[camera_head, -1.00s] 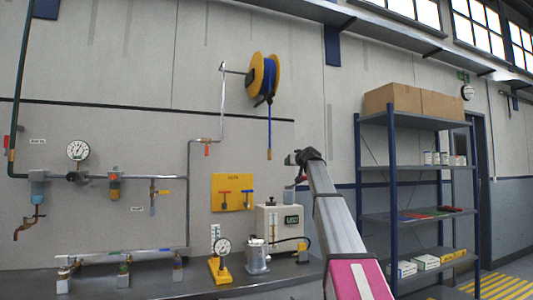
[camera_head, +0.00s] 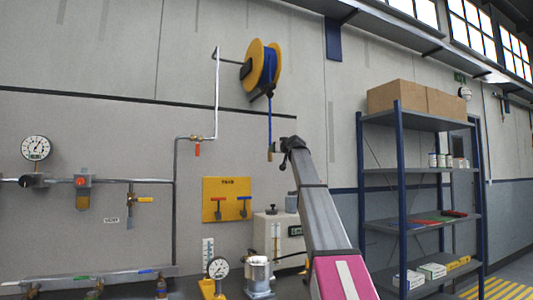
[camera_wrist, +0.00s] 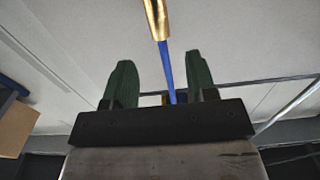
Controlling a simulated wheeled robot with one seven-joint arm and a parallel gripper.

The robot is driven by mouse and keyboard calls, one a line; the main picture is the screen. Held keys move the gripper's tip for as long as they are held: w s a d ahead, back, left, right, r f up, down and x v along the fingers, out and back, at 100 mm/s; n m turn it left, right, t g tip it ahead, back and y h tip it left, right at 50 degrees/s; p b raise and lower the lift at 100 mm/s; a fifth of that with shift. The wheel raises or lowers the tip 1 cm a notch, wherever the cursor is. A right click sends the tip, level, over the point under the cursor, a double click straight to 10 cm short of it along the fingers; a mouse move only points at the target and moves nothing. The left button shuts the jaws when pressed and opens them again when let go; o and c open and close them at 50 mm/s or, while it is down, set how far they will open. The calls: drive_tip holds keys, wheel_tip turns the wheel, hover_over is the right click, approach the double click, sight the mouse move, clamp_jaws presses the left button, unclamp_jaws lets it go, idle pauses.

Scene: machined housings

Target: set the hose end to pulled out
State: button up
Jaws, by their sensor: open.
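The hose end is a brass fitting (camera_head: 270,154) at the bottom of a blue hose (camera_head: 269,120). The hose hangs straight down from a yellow-and-blue reel (camera_head: 262,70) on the wall. My gripper (camera_head: 280,149) is at the hose end's height, just to its right in the head view; contact cannot be told there. In the wrist view the brass fitting (camera_wrist: 157,18) is at the top centre. The blue hose (camera_wrist: 168,72) runs down the picture between the two green fingers of my open gripper (camera_wrist: 160,62), with gaps on both sides.
Below are a yellow board (camera_head: 227,199) with red and blue handles, a white box (camera_head: 280,232) and a gauge (camera_head: 218,267) on the bench. A pipe (camera_head: 216,95) runs left of the reel. A blue shelf unit (camera_head: 403,180) with boxes (camera_head: 395,95) stands right.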

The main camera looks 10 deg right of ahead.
drive_tip(key=x, duration=1)
drive_tip(key=shift+w, duration=0.25)
drive_tip(key=shift+f, duration=0.1)
